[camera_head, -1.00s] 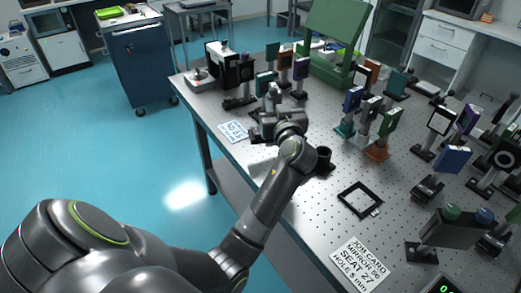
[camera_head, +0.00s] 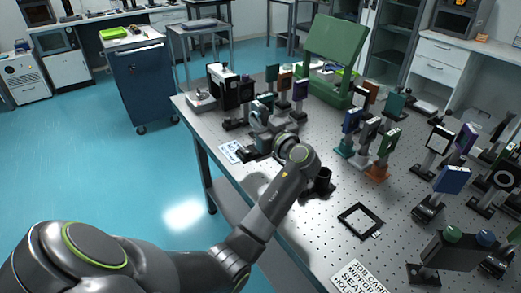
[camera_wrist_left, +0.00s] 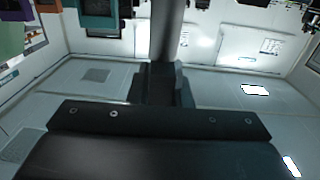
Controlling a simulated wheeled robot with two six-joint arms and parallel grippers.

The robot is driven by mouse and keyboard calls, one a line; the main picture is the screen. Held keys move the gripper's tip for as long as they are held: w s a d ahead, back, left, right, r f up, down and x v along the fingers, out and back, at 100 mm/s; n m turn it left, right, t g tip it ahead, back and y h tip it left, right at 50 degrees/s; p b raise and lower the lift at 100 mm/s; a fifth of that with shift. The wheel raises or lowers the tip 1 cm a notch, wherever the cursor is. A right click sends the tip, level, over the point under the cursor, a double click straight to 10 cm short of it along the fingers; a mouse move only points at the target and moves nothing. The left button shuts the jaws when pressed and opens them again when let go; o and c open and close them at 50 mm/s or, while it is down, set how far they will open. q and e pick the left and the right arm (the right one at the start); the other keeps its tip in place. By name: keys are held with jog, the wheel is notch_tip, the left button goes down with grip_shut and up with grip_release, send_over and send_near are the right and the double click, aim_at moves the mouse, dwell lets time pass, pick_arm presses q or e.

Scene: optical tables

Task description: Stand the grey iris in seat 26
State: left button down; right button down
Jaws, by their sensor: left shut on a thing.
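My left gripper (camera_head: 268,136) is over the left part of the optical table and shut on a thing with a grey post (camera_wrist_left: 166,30). In the head view a small grey ring-shaped head, which looks like the grey iris (camera_head: 258,114), shows just beyond the jaws. The wrist view shows the post rising from between the jaws (camera_wrist_left: 162,82); its head is out of that frame. My wrist hides the lower part of the thing. I cannot tell which spot is seat 26. My right gripper is not in view.
A black cylindrical holder (camera_head: 322,181) stands right of my wrist. A black square frame (camera_head: 360,221) and a job card (camera_head: 358,278) lie nearer. Mounted optics, such as a blue one (camera_head: 351,121), crowd the right. A small card (camera_head: 232,152) lies by the left edge.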

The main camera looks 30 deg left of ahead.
pick_arm(q)
jog(key=shift+f, duration=3.1)
jog(key=c, duration=1.3)
grip_release()
